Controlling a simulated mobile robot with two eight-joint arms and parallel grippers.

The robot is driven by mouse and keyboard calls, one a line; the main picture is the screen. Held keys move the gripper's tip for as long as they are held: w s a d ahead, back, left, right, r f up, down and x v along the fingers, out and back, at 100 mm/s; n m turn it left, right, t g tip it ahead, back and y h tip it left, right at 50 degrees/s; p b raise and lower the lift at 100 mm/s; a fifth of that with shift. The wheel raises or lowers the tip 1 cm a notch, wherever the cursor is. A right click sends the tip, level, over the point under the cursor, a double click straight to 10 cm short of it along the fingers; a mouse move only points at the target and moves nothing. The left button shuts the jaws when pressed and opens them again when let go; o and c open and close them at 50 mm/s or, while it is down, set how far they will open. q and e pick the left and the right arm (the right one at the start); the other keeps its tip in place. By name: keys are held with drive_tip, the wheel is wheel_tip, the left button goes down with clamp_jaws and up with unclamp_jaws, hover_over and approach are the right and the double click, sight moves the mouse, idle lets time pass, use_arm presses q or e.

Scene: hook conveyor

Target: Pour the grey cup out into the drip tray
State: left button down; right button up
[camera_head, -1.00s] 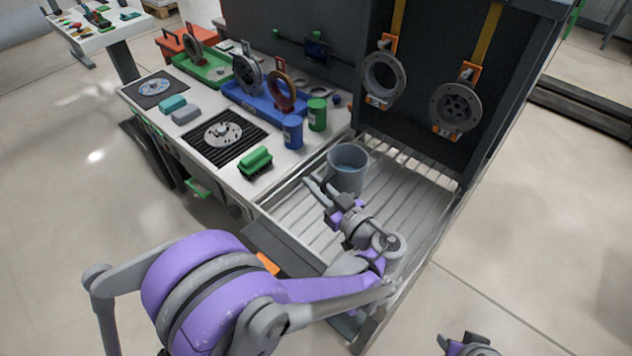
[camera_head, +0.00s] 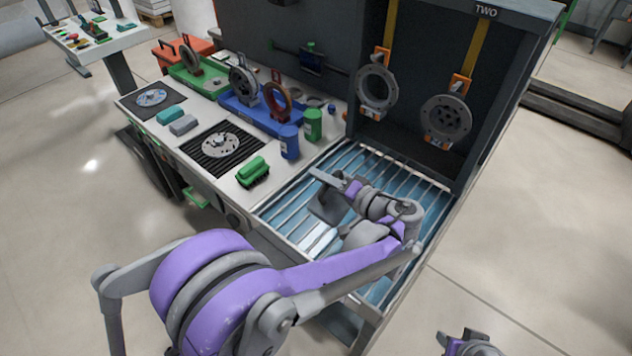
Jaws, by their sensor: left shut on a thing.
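My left gripper (camera_head: 336,187) is shut on the grey cup (camera_head: 327,206) and holds it over the drip tray (camera_head: 402,183). The cup is tipped far over, and its wall shows as a dark grey shape. Its mouth is turned from view, so I cannot see what is left inside. Blue water shows between the slats across the drip tray. My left forearm covers the tray's near right part. Only a part of my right gripper (camera_head: 470,344) shows at the bottom edge, and its jaws cannot be made out.
Left of the tray, the bench holds a green brush (camera_head: 252,171), a blue can (camera_head: 289,141) and a green can (camera_head: 312,124). Two ring-shaped parts (camera_head: 377,90) (camera_head: 446,119) hang on hooks behind the tray. A dark back panel and side wall enclose the tray.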

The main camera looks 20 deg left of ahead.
use_arm(q)
drive_tip(key=shift+w+d+r+m, duration=0.15)
drive_tip(key=shift+w+d+m, duration=0.1)
drive_tip(key=shift+w+m, duration=0.35)
drive_tip(key=shift+w+d+r+m+g, duration=0.25)
drive_tip(key=shift+w+r+m, duration=0.1)
drive_tip(key=shift+w+m, duration=0.25)
drive_tip(key=shift+w+d+r+m+g, duration=0.2)
drive_tip(key=shift+w+r+m, duration=0.2)
drive_tip(key=shift+w, duration=0.3)
drive_tip(key=shift+w+d+r+m+g, duration=0.25)
drive_tip(key=shift+w+r+m, duration=0.05)
drive_tip(key=shift+w+m, duration=0.35)
use_arm(e)
drive_tip(key=shift+w+r, duration=0.15)
drive_tip(key=shift+r, duration=0.2)
idle(4.0)
